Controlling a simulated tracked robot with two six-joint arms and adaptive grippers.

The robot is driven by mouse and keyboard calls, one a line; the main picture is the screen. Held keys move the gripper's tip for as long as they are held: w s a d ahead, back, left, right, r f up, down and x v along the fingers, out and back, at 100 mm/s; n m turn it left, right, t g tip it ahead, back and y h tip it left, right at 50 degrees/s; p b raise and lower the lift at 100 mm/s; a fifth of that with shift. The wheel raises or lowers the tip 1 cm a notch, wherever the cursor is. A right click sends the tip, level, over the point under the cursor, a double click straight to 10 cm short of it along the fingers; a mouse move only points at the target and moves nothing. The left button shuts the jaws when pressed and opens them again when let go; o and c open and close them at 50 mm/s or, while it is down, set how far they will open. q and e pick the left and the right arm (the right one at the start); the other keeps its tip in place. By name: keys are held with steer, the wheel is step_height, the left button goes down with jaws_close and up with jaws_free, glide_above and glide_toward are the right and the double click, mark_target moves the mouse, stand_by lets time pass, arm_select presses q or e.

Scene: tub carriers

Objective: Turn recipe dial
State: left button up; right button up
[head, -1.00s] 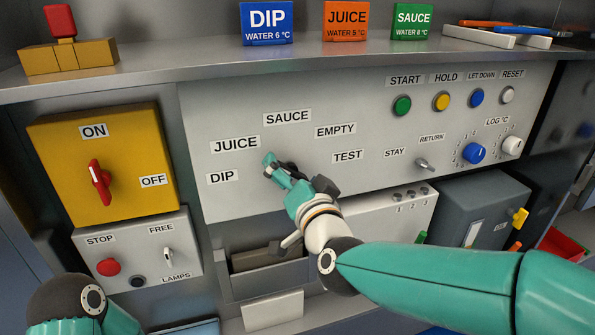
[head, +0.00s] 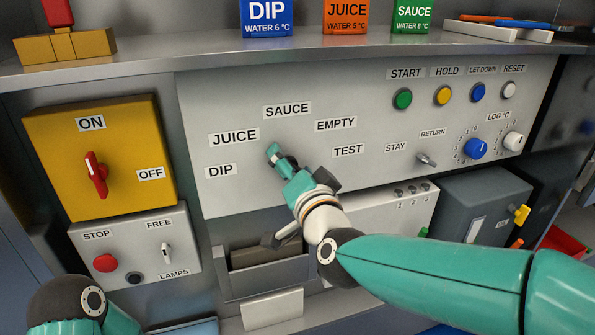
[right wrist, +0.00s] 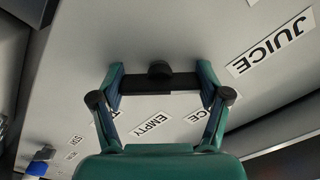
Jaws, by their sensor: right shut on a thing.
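The recipe dial shows in the right wrist view as a dark bar (right wrist: 178,81) with a round black piece at its middle. My right gripper (right wrist: 160,80) is shut on it, one finger at each end of the bar. In the head view my right gripper (head: 276,155) is at the grey panel (head: 235,190) and hides the dial. Around it are the labels DIP (head: 221,171), JUICE (head: 234,137), SAUCE (head: 287,110), EMPTY (head: 335,124) and TEST (head: 348,151). I cannot tell which label the dial points to. My left gripper is out of view.
A yellow box with a red switch (head: 96,175) is at left, above a grey box with a red stop button (head: 106,263). Several coloured buttons, a small lever (head: 427,159) and a blue knob (head: 475,148) are at right. A shelf (head: 200,53) juts out above.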

steer(key=o, duration=1.1)
steer(key=shift+d+f, duration=0.1)
steer(key=shift+f, duration=0.05)
steer(key=shift+o, duration=0.2)
steer(key=v, duration=1.2)
steer(key=shift+w, duration=0.1)
